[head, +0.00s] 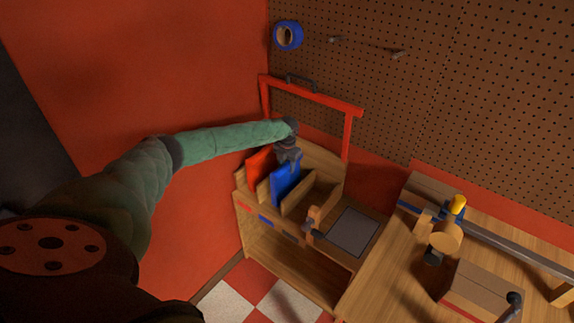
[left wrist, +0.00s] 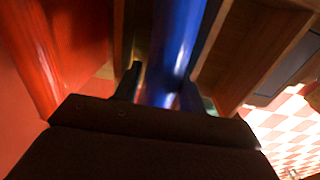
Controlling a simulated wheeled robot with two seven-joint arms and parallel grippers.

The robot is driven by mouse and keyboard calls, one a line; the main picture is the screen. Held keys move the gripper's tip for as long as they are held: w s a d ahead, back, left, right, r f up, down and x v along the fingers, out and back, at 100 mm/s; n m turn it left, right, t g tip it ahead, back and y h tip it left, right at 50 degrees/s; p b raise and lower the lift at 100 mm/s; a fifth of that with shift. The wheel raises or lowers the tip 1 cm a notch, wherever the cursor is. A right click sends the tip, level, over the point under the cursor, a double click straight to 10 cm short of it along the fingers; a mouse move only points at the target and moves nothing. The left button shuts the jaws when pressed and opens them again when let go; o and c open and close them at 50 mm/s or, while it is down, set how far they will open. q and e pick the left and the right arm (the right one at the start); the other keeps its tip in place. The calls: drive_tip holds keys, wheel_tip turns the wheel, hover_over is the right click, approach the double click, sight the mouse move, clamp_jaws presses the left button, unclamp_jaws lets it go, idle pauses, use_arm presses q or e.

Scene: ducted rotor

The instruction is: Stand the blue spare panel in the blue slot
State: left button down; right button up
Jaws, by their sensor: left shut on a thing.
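The blue spare panel (head: 286,184) stands upright among the wooden dividers of the rack (head: 300,206), in the slot to the right of the red panel (head: 260,165). A blue label (head: 265,219) marks the rack's front edge near it. My left gripper (head: 290,157) is above the rack, shut on the top of the blue panel. In the left wrist view the blue panel (left wrist: 176,45) runs between the two fingers, with wooden dividers on both sides. Whether the panel's bottom edge rests on the slot floor is hidden. My right gripper is not in view.
The red panel (left wrist: 62,50) is close on the left in the left wrist view. A red frame (head: 312,96) rises behind the rack. A grey plate (head: 354,231) lies right of it. A workbench (head: 400,275) with a clamp and boxes stands further right.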

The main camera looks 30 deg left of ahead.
use_arm(q)
drive_tip(key=shift+f, duration=0.1)
drive_tip(key=c, duration=1)
unclamp_jaws()
drive_tip(key=shift+c, duration=0.2)
drive_tip(key=shift+o, duration=1.1)
drive_tip(key=shift+r, duration=0.2)
